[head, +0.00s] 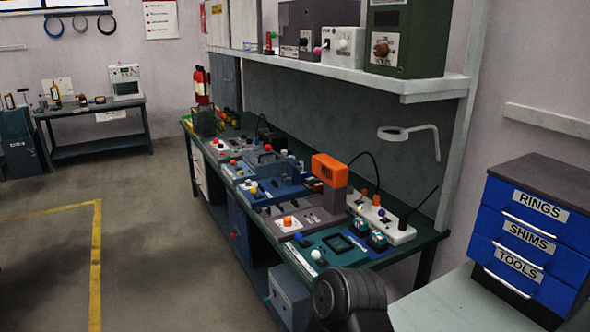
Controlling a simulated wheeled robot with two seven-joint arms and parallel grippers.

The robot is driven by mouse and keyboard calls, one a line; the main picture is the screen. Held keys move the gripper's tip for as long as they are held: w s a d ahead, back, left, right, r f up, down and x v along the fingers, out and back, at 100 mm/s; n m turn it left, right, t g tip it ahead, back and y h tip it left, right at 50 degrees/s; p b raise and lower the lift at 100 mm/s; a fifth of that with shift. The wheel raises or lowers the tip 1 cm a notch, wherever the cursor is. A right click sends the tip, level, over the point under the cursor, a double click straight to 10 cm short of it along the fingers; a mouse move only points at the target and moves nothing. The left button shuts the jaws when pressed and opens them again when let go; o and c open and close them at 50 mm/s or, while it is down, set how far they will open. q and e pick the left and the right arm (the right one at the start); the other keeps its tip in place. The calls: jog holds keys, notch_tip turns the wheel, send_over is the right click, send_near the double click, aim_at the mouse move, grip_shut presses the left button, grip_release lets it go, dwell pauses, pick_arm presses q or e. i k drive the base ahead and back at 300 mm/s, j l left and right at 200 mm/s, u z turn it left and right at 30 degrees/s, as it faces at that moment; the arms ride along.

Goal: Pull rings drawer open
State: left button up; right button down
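A small blue drawer unit (530,262) with a dark top stands on a pale surface at the right. Its top drawer is the rings drawer (537,212), labelled RINGS, with a light bar handle (532,224) along its lower edge. The rings drawer looks shut, flush with the SHIMS drawer (526,239) and the TOOLS drawer (518,267) below it. A dark rounded link of my arm shows at the bottom centre, left of the drawer unit and apart from it. Neither of my grippers is in view.
A long green workbench (410,250) crowded with devices runs along the wall left of the drawers. A shelf (420,88) overhangs it. The pale surface (440,305) left of the drawer unit is bare. Open floor (150,220) lies at the left.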

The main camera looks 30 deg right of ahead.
aim_at(552, 220)
jog(key=i+z, duration=0.35)
jog(key=i, duration=0.15)
jog(key=i+j+z, duration=0.3)
jog(key=i, duration=0.15)
jog(key=i+z, duration=0.15)
jog(key=z, duration=0.3)
jog(key=i+z, duration=0.15)
jog(key=z, duration=0.25)
jog(key=i+z, duration=0.15)
jog(key=z, duration=0.3)
jog(key=i+j+z, duration=0.15)
jog(key=z, duration=0.25)
jog(key=i+j+z, duration=0.1)
jog(key=z, duration=0.35)
jog(key=i+j+z, duration=0.15)
jog(key=z, duration=0.2)
jog(key=i+j+z, duration=0.15)
jog(key=j+z, duration=0.15)
jog(key=j, duration=0.1)
